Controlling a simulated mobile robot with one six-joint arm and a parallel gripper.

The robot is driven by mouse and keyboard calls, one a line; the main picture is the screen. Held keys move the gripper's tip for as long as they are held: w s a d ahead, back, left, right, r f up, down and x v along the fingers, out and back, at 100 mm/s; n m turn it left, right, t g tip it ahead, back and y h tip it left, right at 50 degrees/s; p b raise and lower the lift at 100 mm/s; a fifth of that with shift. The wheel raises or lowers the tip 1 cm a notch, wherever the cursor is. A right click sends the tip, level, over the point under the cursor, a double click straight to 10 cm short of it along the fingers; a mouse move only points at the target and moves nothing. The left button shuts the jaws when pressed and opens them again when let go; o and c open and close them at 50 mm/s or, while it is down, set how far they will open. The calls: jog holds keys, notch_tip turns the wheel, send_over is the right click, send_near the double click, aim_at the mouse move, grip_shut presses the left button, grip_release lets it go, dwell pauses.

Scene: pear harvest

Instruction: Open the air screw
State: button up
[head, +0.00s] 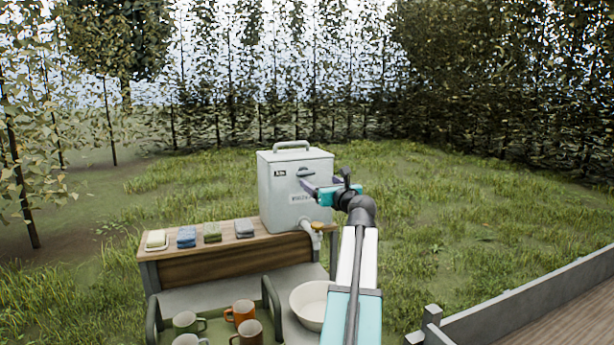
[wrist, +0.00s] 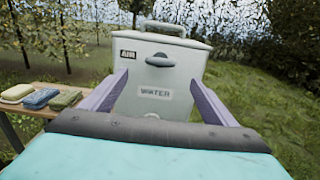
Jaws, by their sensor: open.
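A pale grey water container (head: 290,165) with a top handle stands at the right end of a wooden shelf. On its front, beside the label "AIR", sits a dark wing-shaped air screw (wrist: 160,60); it also shows in the head view (head: 306,172). It looks roughly level. My gripper (wrist: 158,82) is open and empty in front of the container. Its purple fingers are spread to either side of the "WATER" label, with the air screw a little above and between them in the wrist view. Whether they touch the container is unclear.
Folded cloths (head: 212,233) and a soap-like block (head: 156,240) lie left on the shelf. Several mugs (head: 240,312) stand in front. A fence (head: 520,310) is at right.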

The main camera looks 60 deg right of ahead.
aim_at(307, 173)
jog(key=shift+p+x, duration=1.4)
jog(key=shift+x, duration=5)
jog(key=shift+d, duration=0.1)
